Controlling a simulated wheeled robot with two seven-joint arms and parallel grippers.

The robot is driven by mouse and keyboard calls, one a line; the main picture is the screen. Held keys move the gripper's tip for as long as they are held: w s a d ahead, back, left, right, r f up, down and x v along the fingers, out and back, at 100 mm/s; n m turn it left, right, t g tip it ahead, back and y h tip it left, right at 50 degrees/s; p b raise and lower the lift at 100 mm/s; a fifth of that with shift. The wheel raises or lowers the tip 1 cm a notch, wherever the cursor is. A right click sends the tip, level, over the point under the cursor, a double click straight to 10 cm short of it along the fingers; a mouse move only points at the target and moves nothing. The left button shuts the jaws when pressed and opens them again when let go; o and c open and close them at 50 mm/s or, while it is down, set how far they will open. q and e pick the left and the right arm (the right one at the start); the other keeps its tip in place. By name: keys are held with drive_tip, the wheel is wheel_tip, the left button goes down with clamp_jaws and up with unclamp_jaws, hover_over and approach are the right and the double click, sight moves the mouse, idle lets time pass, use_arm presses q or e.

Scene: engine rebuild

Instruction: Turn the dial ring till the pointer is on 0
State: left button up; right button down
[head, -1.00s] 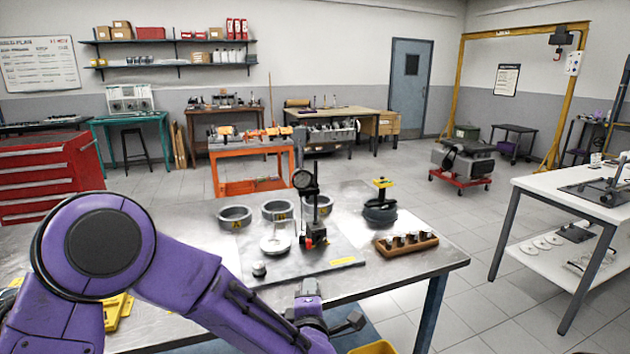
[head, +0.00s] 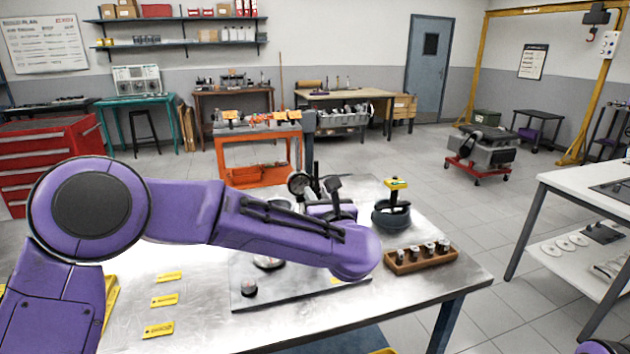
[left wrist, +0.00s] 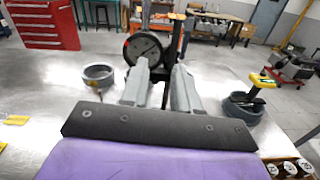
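The dial gauge (head: 299,184), a round black-rimmed dial on an upright stand, is at the far side of the metal table. In the head view my left gripper (head: 318,188) is just right of the dial, partly hidden by my forearm.
A dark pot with a yellow-topped tool (head: 391,213) and a wooden block of small parts (head: 420,256) stand to the right. A grey ring (left wrist: 98,76) sits left of my fingers. Yellow tags (head: 165,301) lie on the table's front left. My arm hides much of the table's middle.

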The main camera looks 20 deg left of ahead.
sight(311, 184)
use_arm(q)
drive_tip(key=p+x, duration=0.1)
drive_tip(key=x, duration=0.4)
drive_tip(key=shift+w+d+f, duration=0.1)
drive_tip(key=shift+d+f, duration=0.05)
drive_tip(key=shift+f, duration=0.05)
clamp_jaws()
drive_tip(key=shift+f+m, duration=0.1)
drive_tip(key=shift+m, duration=0.2)
